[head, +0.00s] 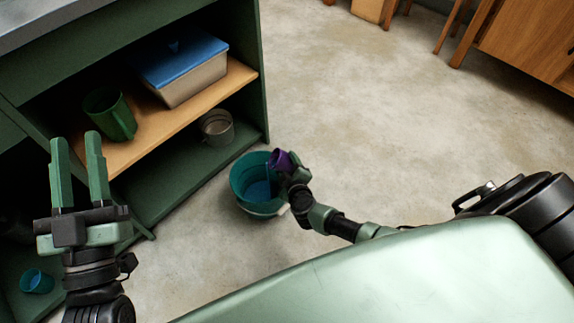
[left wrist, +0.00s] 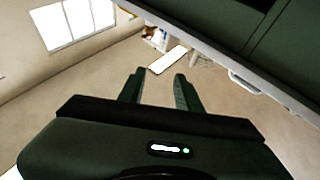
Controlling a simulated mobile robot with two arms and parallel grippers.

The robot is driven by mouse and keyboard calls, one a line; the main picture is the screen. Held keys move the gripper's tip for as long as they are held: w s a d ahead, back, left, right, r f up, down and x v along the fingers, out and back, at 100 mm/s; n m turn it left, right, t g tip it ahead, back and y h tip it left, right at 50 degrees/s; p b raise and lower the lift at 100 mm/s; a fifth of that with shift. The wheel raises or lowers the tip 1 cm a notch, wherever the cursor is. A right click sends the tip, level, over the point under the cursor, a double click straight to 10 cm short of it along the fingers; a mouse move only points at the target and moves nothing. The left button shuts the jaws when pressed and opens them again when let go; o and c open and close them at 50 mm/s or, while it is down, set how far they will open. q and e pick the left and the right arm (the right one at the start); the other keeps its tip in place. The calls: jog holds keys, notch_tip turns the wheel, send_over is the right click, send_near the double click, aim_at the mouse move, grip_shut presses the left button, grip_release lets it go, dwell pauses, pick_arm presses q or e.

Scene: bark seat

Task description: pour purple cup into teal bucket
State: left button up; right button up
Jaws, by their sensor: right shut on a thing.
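A purple cup (head: 281,160) is held by my right gripper (head: 289,170) over the right rim of the teal bucket (head: 250,181). The cup is tilted, with its mouth seeming to face the bucket. The bucket stands upright on the floor, and something blue shows inside it; I cannot tell whether it is liquid. My right gripper's fingers are partly hidden behind its wrist. My left gripper (head: 78,165) is raised at the left with its two fingers apart and empty. Its fingers also show apart in the left wrist view (left wrist: 160,90).
A green shelf unit (head: 254,70) stands left of the bucket. It holds a green mug (head: 112,114), a blue-lidded box (head: 182,70) and a grey-brown cup (head: 217,127). A small blue cup (head: 37,281) sits low at the left. The floor (head: 370,130) behind the bucket is clear.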

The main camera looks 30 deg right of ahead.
pick_arm(q)
jog(key=shift+w+f+g+y+p, duration=0.15)
jog(key=shift+w+f+g+y, duration=0.15)
jog(key=shift+f, duration=0.3)
jog(key=shift+w+f+g+y+p, duration=0.15)
jog(key=shift+f+g, duration=0.25)
jog(key=shift+f, duration=0.2)
pick_arm(e)
jog(key=shift+r, duration=0.1)
pick_arm(q)
jog(key=shift+w+a+f+g+p, duration=0.15)
jog(key=shift+f+g, duration=0.2)
jog(key=shift+f, duration=0.3)
jog(key=shift+w+f+g+p, duration=0.15)
jog(key=shift+f+g, duration=0.2)
jog(key=shift+f, duration=0.25)
jog(key=shift+f, duration=0.15)
jog(key=shift+f, duration=0.1)
